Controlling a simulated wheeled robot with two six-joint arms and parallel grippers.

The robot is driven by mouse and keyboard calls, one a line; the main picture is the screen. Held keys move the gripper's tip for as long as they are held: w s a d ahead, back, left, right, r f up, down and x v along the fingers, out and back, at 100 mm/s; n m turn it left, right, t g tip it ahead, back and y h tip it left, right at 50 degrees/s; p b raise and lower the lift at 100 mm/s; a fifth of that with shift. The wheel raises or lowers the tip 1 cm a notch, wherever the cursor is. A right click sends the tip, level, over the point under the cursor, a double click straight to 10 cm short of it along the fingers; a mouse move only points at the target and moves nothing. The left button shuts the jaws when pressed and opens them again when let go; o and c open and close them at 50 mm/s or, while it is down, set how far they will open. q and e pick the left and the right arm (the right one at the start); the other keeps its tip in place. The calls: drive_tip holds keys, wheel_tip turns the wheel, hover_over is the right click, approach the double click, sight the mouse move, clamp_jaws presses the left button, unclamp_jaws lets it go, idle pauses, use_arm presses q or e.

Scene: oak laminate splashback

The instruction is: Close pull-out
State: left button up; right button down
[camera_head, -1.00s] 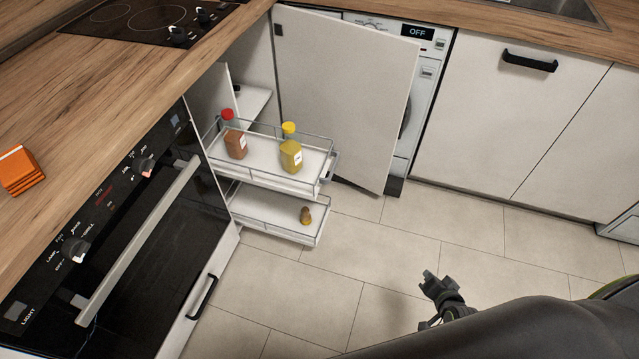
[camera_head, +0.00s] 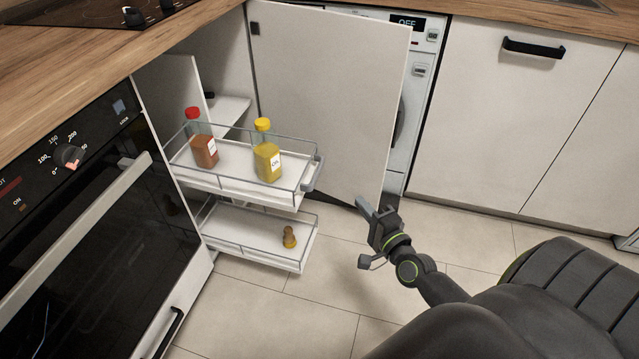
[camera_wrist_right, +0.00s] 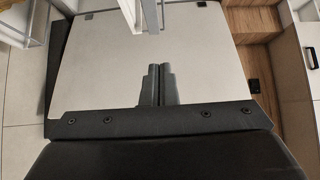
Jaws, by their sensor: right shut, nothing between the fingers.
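The pull-out stands extended from the corner cabinet, with an upper wire-railed shelf (camera_head: 222,180) and a lower shelf (camera_head: 245,248). A red-capped bottle (camera_head: 203,142) and a yellow-capped bottle (camera_head: 266,152) stand on the upper shelf. A small brown item (camera_head: 289,237) is on the lower shelf. A grey bar (camera_head: 313,174) is at the upper shelf's front end. My right gripper (camera_head: 362,206) is to the right of the pull-out, apart from it, near the open door. Its fingers (camera_wrist_right: 158,84) are together and empty in the right wrist view. My left gripper is not seen.
A white cabinet door (camera_head: 335,95) stands open behind the pull-out, partly in front of a washing machine (camera_head: 422,75). An oven (camera_head: 80,220) is at left. Tiled floor (camera_head: 310,300) is clear in front of the pull-out.

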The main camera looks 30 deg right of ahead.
approach(319, 170)
drive_tip(key=w+d, duration=0.3)
drive_tip(key=shift+w+a+p, duration=0.2)
drive_tip(key=shift+w+a, duration=0.15)
drive_tip(key=shift+w, duration=0.2)
drive_tip(key=shift+w+a+p, duration=0.15)
drive_tip(key=shift+w+a, duration=0.15)
drive_tip(key=shift+w, duration=0.25)
drive_tip(key=shift+w+a, duration=0.35)
drive_tip(key=shift+w, duration=0.1)
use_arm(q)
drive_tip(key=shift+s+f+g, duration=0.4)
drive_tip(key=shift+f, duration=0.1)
use_arm(e)
drive_tip(key=shift+w+a, duration=0.1)
